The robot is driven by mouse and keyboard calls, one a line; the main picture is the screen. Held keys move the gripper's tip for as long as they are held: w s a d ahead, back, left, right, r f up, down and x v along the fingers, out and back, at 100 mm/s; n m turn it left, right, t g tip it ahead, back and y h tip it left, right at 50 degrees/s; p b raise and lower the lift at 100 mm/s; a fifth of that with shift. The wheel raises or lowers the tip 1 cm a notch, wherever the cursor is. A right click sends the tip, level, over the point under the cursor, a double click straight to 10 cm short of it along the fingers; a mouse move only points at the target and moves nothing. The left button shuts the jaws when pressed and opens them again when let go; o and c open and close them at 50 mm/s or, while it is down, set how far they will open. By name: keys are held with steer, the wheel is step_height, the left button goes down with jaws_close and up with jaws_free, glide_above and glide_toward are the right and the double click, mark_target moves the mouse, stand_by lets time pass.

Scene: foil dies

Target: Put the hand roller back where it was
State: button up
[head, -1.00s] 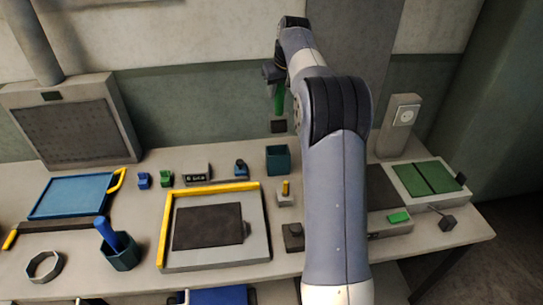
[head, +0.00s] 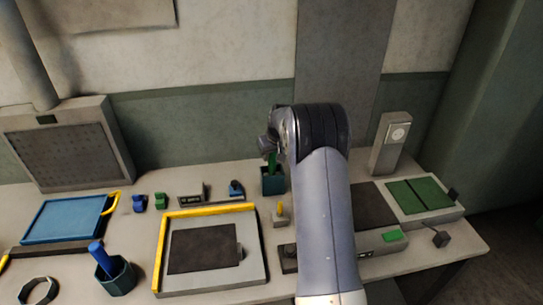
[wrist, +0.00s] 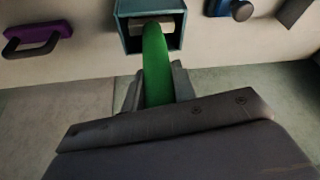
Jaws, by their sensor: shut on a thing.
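The hand roller has a green handle (wrist: 156,75), and its pale roller end (wrist: 150,32) shows in the wrist view. My gripper (wrist: 153,85) is shut on the green handle. The roller end is at the mouth of a square teal holder (wrist: 122,35); how deep it sits cannot be told. In the head view the green handle (head: 271,160) stands above the teal holder (head: 273,184) at the back of the bench. My arm hides most of the gripper there.
A grey board with a yellow edge (head: 258,240) lies in front of the holder. A blue stamp-like item (head: 236,188) stands left of it, and a small block with a yellow peg (head: 281,214) in front. A purple-handled item (wrist: 38,36) shows in the wrist view.

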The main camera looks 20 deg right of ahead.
mark_target(272, 166)
steer(key=shift+f, duration=0.65)
steer(key=shift+f, duration=0.15)
steer(key=shift+s+f+b, duration=0.25)
steer(key=shift+f+b, duration=0.2)
steer(key=shift+b, duration=0.15)
steer(key=o, duration=1)
steer(key=shift+f, duration=0.2)
steer(key=shift+r, duration=0.1)
